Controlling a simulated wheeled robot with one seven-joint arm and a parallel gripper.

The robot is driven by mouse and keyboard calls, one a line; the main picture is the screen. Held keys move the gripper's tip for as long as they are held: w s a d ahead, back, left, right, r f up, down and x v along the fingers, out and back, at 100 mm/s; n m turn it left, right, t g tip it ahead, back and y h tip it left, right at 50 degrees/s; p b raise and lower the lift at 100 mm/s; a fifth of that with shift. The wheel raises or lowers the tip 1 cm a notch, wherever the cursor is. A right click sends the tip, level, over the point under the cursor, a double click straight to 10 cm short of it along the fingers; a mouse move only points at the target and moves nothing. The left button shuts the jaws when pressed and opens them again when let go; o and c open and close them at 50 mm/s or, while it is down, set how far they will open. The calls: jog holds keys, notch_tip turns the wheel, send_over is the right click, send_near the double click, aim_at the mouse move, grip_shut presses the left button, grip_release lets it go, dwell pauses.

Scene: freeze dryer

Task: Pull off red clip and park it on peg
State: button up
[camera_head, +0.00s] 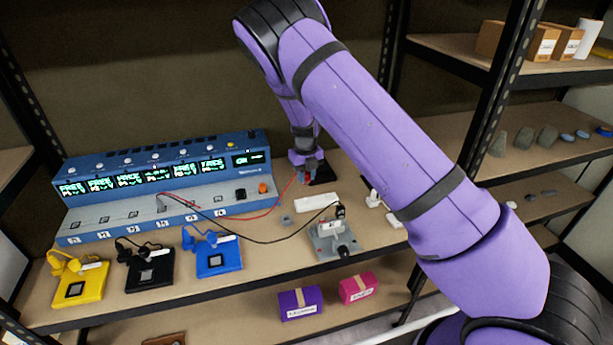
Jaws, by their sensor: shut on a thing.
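My gripper (305,176) is at the back of the shelf, right of the blue instrument, with its fingers pointing down. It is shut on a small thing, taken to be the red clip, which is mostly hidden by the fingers. A red cable (268,211) runs from the front of the instrument up to the fingers. A black plate (324,174) lies just right of the fingers; I cannot tell whether they touch it. The peg is too small to make out for certain. A black cable (262,242) runs to a grey plate (325,246) with black parts on it.
The blue instrument (90,215) with several lit screens fills the back left. Yellow (90,288), black (135,280) and blue (232,262) blocks stand before it. A white bar (316,202) and small grey block (287,220) lie between gripper and grey plate. A rack post (505,85) stands right.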

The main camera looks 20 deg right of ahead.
jog(key=shift+m, duration=1)
jog(key=shift+f, duration=0.1)
jog(key=shift+f, duration=2.85)
jog(key=shift+f, duration=1.2)
jog(key=o, duration=1)
jog(key=shift+r, duration=0.1)
